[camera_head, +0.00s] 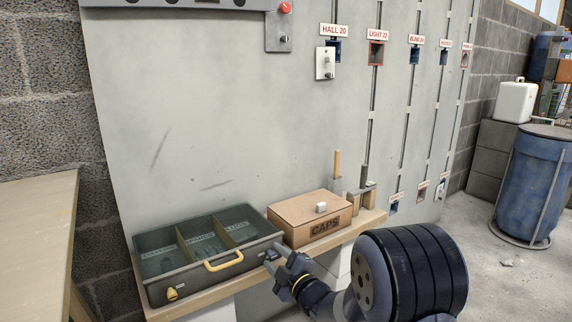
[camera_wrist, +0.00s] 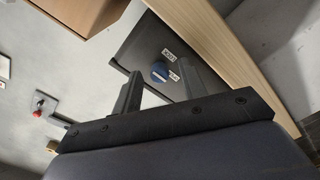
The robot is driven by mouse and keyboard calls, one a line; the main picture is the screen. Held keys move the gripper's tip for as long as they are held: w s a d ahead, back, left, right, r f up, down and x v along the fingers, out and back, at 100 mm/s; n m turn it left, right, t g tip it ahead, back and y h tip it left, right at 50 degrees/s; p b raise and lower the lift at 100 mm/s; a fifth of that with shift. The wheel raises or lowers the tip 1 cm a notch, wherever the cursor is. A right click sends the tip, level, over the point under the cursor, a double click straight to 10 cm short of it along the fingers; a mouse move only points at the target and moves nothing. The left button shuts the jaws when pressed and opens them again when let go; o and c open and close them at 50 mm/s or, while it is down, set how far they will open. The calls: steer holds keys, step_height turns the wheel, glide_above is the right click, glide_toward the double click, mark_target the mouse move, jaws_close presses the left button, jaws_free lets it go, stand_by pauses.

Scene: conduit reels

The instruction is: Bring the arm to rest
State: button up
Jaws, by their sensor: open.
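My gripper (camera_head: 276,257) is low in the middle of the head view, just right of the grey tray's yellow handle and in front of the bench. Its two fingers stand apart in the wrist view (camera_wrist: 158,88), with nothing held between them. My dark, ribbed arm reaches in from the lower right. Beyond the fingers, the wrist view shows a dark panel (camera_wrist: 146,52) with a blue knob (camera_wrist: 160,71) and small white labels. Whether the gripper touches the tray or bench cannot be told.
A three-compartment grey tray (camera_head: 147,239) and a brown CAPS box (camera_head: 308,231) stand on the wooden bench (camera_head: 207,294). The wall board (camera_head: 225,110) behind carries labelled slots and a white switch plate (camera_head: 325,63).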

steer(key=m, duration=0.4)
steer(key=m+p, duration=0.2)
steer(key=m, duration=0.1)
steer(key=shift+r+m, duration=0.2)
steer(key=shift+m, duration=0.1)
steer(key=m+p, duration=0.4)
steer(key=shift+d+p, duration=0.1)
steer(key=shift+p, duration=0.2)
steer(key=m+p, duration=0.5)
steer(key=p, duration=0.1)
steer(key=shift+v, duration=1.4)
steer(key=shift+f, duration=0.2)
